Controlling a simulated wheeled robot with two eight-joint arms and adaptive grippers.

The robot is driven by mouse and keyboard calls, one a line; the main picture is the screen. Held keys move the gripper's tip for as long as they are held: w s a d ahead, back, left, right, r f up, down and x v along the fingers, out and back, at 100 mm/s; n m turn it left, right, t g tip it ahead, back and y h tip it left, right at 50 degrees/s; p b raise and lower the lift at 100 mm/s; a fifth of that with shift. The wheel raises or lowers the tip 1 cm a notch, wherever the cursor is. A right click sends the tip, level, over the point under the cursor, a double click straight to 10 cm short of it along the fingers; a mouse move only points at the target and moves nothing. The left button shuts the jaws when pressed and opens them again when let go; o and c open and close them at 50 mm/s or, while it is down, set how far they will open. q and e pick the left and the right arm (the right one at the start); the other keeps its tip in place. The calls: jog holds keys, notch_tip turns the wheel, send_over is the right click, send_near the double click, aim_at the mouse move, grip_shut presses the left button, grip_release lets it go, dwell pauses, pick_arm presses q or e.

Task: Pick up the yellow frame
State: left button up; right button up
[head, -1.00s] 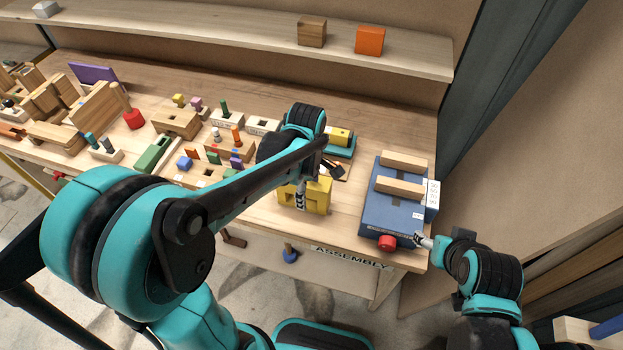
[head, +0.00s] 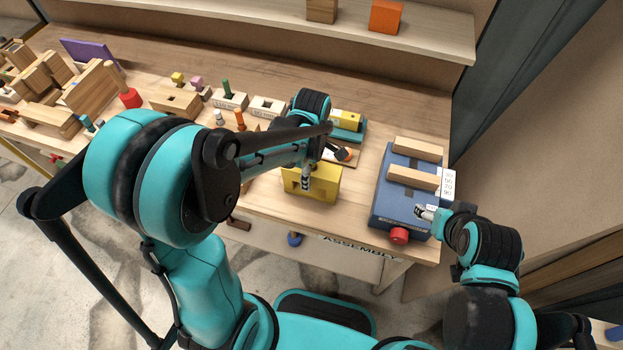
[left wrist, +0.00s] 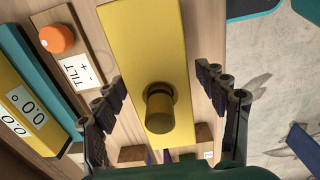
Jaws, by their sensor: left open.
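The yellow frame (head: 325,184) stands near the front edge of the workbench. In the left wrist view the yellow frame (left wrist: 140,48) is a long yellow bar with a round yellow peg sticking out of it. My left gripper (head: 306,181) is at the frame, partly covering its left side in the head view. In the left wrist view my left gripper (left wrist: 160,82) is open, with one finger on each side of the frame and gaps between. My right gripper (head: 424,212) is at the front of the blue box; its jaws are too small to read.
The blue box (head: 404,211) with wooden bars and a red knob (head: 399,236) stands to the right. A teal device (head: 352,133) and a board with an orange knob (left wrist: 57,39) lie close behind the frame. Several wooden blocks fill the bench's left side.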

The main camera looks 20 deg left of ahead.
pick_arm(q)
notch_tip(320, 180, down, 2)
jog(key=shift+f, duration=0.2)
jog(key=c, duration=1.6)
jog(key=shift+r, duration=0.15)
